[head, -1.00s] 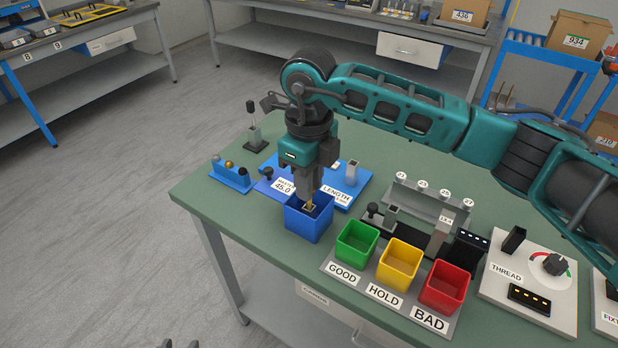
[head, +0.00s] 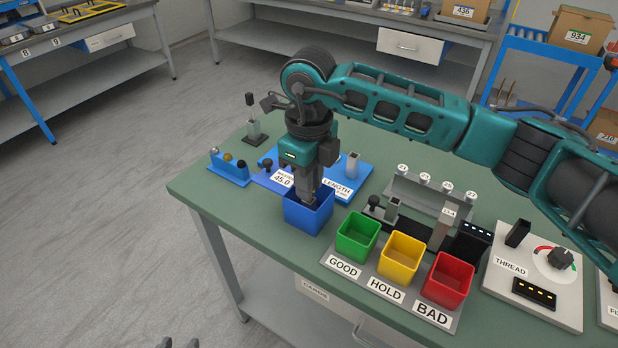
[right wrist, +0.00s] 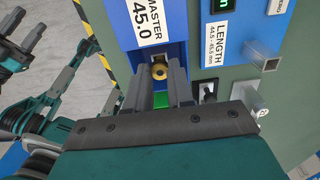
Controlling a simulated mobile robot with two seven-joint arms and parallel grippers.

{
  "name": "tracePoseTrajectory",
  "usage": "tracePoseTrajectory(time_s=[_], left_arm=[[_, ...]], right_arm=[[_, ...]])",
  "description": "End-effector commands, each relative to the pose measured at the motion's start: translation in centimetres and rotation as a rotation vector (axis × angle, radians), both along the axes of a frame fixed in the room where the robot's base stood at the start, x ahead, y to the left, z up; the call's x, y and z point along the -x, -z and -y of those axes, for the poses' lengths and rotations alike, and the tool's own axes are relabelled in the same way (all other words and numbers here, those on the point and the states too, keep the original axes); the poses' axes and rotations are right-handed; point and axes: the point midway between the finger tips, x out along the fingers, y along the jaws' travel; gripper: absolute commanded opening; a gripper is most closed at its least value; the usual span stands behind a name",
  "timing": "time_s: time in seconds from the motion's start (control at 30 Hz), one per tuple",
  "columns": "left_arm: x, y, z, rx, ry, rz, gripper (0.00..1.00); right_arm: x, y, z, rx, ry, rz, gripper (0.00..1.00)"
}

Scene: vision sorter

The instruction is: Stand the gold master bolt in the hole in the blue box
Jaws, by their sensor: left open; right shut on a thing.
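The blue box (head: 308,217) stands near the table's front edge, with its open top up. My right gripper (head: 306,198) points down into the box, its fingertips below the rim. It is shut on the gold master bolt (right wrist: 159,71), whose round gold end shows between the fingertips in the right wrist view. In the head view the fingers and the box wall hide the bolt, and I cannot tell whether it is in the hole. My left gripper (head: 180,344) is open and empty at the bottom edge, away from the table.
The blue plate with the MASTER 45.0 label (head: 283,179) and LENGTH label (head: 337,190) lies right behind the box. Green (head: 357,238), yellow (head: 399,258) and red (head: 448,279) bins stand to the right. A small blue rack (head: 229,168) is at the left. Table is bare left of the box.

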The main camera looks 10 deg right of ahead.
Motion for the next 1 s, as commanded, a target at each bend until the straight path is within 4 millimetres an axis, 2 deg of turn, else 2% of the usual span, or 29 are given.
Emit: tracePoseTrajectory(time_s=[0.07, 0.33, 0.53, 0.77, 1.0], left_arm=[[0.01, -0.01, 0.00, 0.000, 0.000, 0.000, 0.43], [0.01, -0.01, 0.00, 0.000, 0.000, 0.000, 0.43], [0.01, -0.01, 0.01, 0.000, 0.000, 0.000, 0.43], [0.01, -0.01, 0.01, 0.000, 0.000, 0.000, 0.43], [0.02, -0.05, 0.01, 0.000, 0.000, 0.000, 0.43]], right_arm=[[-0.01, -0.03, 0.00, 0.000, 0.000, 0.000, 0.26], [0.00, -0.02, 0.00, 0.000, 0.000, 0.000, 0.52], [0.00, 0.00, 0.00, 0.000, 0.000, 0.000, 0.52], [0.03, 0.03, -0.01, -0.001, 0.000, -0.001, 0.73], [0.06, -0.01, -0.04, 0.000, -0.001, -0.001, 0.73]])
